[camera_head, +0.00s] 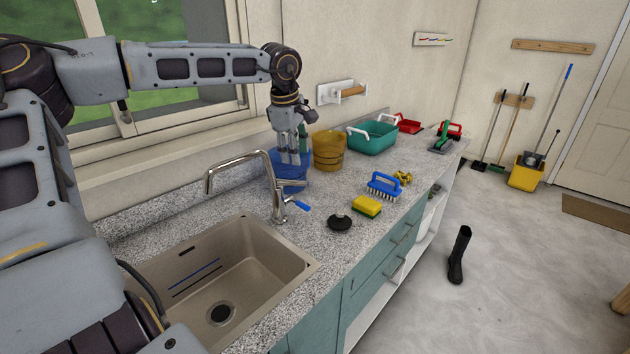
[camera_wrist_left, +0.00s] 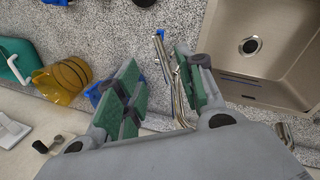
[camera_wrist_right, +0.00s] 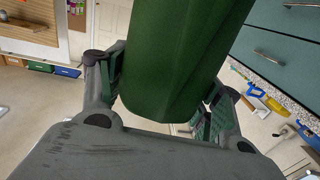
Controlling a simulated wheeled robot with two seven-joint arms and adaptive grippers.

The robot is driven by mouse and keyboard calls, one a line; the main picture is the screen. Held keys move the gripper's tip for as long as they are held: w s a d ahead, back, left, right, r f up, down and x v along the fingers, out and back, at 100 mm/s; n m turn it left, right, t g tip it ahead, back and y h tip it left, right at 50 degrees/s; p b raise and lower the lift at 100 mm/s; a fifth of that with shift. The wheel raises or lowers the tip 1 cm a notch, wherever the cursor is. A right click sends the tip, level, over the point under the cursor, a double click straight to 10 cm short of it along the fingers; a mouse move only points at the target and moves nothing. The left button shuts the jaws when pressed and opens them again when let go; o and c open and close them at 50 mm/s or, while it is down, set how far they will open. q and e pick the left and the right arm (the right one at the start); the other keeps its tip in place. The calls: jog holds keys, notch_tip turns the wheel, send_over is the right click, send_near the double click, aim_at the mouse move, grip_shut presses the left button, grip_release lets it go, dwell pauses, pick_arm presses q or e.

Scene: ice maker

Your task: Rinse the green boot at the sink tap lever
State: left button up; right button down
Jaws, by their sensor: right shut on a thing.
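The sink tap (camera_head: 277,187) stands behind the sink (camera_head: 240,235), with its blue lever (camera_head: 300,205) at the right of its base. My left gripper (camera_head: 291,158) points down over the back of the counter, beyond the tap and by a blue bucket (camera_head: 288,182). In the left wrist view its green-padded fingers are apart, with the metal tap (camera_wrist_left: 180,98) showing between and beyond them. The green boot (camera_wrist_right: 180,55) fills the middle of the right wrist view. My right gripper (camera_wrist_right: 165,92) is shut on it, one finger on each side. The head view shows neither boot nor right gripper.
A black plug (camera_head: 340,222), yellow sponge (camera_head: 366,207) and blue brush (camera_head: 384,187) lie on the counter right of the tap. A yellow bucket (camera_head: 329,152) and teal basin (camera_head: 371,138) stand farther back. A black boot (camera_head: 460,256) stands on open floor.

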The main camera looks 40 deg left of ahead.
aim_at(292, 183)
pick_arm(q)
jog(key=shift+x, duration=5.6)
jog(key=shift+c, duration=0.2)
grip_shut()
